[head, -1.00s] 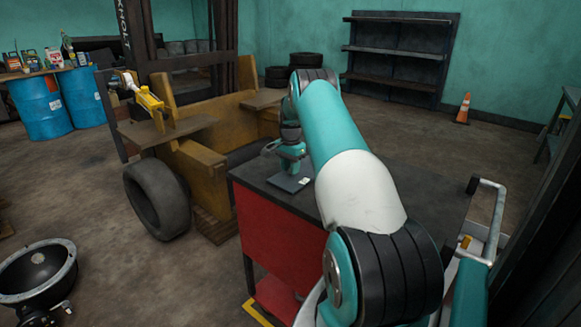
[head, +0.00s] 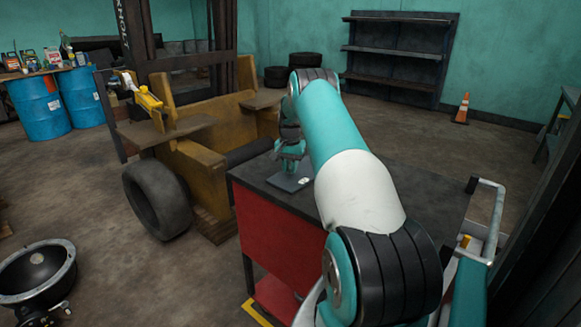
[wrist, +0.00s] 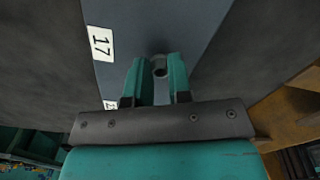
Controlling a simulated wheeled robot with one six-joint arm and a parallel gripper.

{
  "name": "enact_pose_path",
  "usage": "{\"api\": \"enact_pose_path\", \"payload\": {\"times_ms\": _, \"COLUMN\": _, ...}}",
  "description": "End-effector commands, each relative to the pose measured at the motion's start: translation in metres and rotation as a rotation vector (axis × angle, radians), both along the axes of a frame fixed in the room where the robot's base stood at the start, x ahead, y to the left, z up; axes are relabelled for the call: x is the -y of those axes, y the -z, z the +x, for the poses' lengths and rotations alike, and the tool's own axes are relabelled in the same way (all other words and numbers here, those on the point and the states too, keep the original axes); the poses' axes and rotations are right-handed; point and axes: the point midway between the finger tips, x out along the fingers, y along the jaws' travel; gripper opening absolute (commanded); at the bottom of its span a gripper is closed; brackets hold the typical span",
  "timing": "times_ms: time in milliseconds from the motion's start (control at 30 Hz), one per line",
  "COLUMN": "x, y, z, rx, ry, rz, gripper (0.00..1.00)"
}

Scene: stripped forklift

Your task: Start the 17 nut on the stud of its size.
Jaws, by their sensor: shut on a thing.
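My gripper (wrist: 158,66) has its two teal fingers shut on a small grey round piece, the nut (wrist: 160,69), with a dark hollow in it. In the wrist view it is over a blue-grey plate (wrist: 190,30) with a white label reading 17 (wrist: 101,43). I cannot make out a separate stud; it may be hidden by the nut and fingers. Whether the nut touches a stud, I cannot tell. In the head view my gripper (head: 289,160) is low over the plate (head: 287,184) on the cart top; the nut is too small to see there.
The red cart (head: 275,240) has a dark top (head: 375,180), largely clear. The yellow forklift body (head: 190,165) stands close by on the left, with a wheel (head: 157,200) in front of it.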

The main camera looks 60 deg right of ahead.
Motion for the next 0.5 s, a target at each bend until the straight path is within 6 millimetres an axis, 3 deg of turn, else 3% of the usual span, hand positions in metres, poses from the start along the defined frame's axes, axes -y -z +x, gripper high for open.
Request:
{"api": "enact_pose_path", "payload": {"times_ms": 167, "x": 0.0002, "y": 0.0008, "z": 0.0014, "rx": 0.000, "ry": 0.543, "rz": 0.000, "gripper": 0.03}}
{"api": "enact_pose_path", "payload": {"times_ms": 367, "x": 0.0015, "y": 0.0014, "z": 0.0031, "rx": 0.000, "ry": 1.350, "rz": 0.000, "gripper": 0.03}}
{"api": "enact_pose_path", "payload": {"times_ms": 400, "x": 0.0013, "y": 0.0008, "z": 0.0030, "rx": 0.000, "ry": 1.319, "rz": 0.000, "gripper": 0.28}}
{"api": "enact_pose_path", "payload": {"times_ms": 500, "x": 0.0013, "y": 0.0009, "z": 0.0029, "rx": 0.000, "ry": 1.314, "rz": 0.000, "gripper": 0.49}}
